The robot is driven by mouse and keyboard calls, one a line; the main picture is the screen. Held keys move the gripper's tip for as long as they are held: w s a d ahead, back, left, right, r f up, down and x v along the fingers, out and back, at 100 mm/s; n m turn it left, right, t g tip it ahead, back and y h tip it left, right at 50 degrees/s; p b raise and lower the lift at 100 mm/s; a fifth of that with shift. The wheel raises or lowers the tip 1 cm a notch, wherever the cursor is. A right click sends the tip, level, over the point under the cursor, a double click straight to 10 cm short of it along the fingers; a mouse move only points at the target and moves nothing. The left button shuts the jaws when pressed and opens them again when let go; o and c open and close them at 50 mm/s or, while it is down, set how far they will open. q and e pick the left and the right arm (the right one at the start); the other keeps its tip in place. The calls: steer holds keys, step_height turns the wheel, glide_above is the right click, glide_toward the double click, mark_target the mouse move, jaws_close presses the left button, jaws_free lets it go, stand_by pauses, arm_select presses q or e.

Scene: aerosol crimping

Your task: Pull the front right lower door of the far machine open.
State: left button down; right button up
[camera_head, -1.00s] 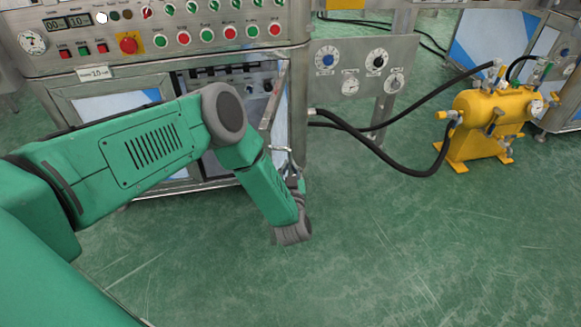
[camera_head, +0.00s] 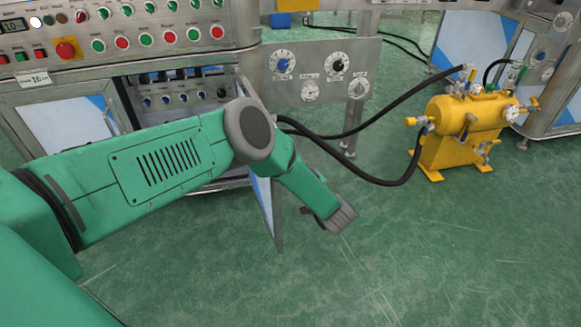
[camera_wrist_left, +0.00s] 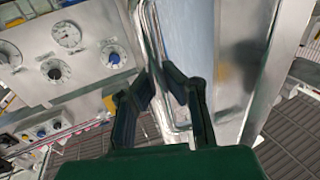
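The machine's front right lower door (camera_head: 264,205) stands partly open, swung out toward me, with its lower corner over the green floor. Behind it the compartment (camera_head: 180,97) shows a row of small gauges and knobs. In the left wrist view, the door's bluish panel (camera_wrist_left: 188,45) and metal frame fill the middle. My left gripper (camera_wrist_left: 158,72) has its dark fingers on either side of a metal bar at the door's edge, their tips drawn together on it. My right gripper is not in view.
A control console (camera_head: 130,35) with buttons is above the doors. A gauge panel (camera_head: 320,70) stands right of the opening. A yellow tank (camera_head: 465,130) with black hoses (camera_head: 360,175) stands farther right. The green floor (camera_head: 400,260) in front is clear.

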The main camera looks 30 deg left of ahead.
arm_select(q)
steer(key=shift+s+d+f, duration=0.15)
steer(key=shift+d+f, duration=0.15)
steer(key=shift+d, duration=0.1)
steer(key=c, duration=1.6)
jaws_free()
steer(key=shift+o, duration=0.2)
steer(key=shift+r, duration=0.2)
steer(key=shift+r, duration=0.1)
steer(key=v, duration=1.2)
